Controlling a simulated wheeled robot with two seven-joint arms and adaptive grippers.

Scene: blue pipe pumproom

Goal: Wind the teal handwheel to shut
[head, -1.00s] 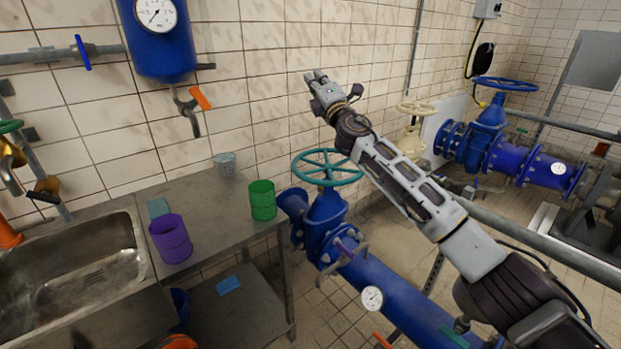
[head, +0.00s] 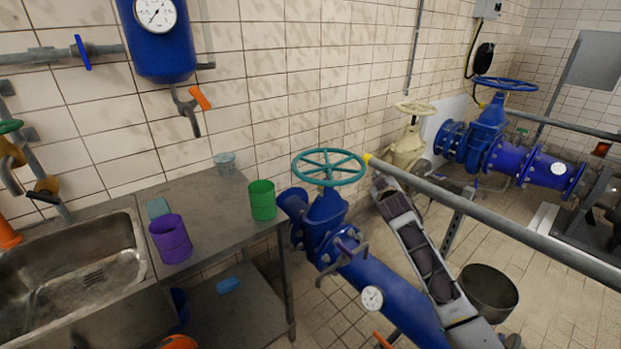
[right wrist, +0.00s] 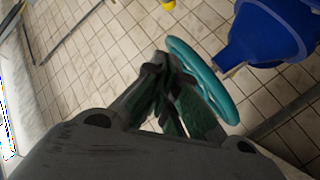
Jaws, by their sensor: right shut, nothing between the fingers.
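The teal handwheel (head: 329,152) sits level on top of a blue valve (head: 327,218) on a blue pipe in the head view. In the right wrist view the teal rim (right wrist: 222,98) shows just right of my right gripper (right wrist: 166,72), with the blue valve body (right wrist: 262,38) beyond. The right fingers are shut and empty. They overlap part of the rim in the picture; I cannot tell whether they touch it. In the head view my right arm rises from below, right of the valve; its gripper is hard to make out there. My left gripper is out of view.
A grey railing (head: 480,210) with a yellow end (head: 367,159) passes close right of the handwheel. A green cup (head: 262,200) and purple cup (head: 171,240) stand on the steel table left. A cream valve (head: 408,148) and a dark bucket (head: 489,291) are right.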

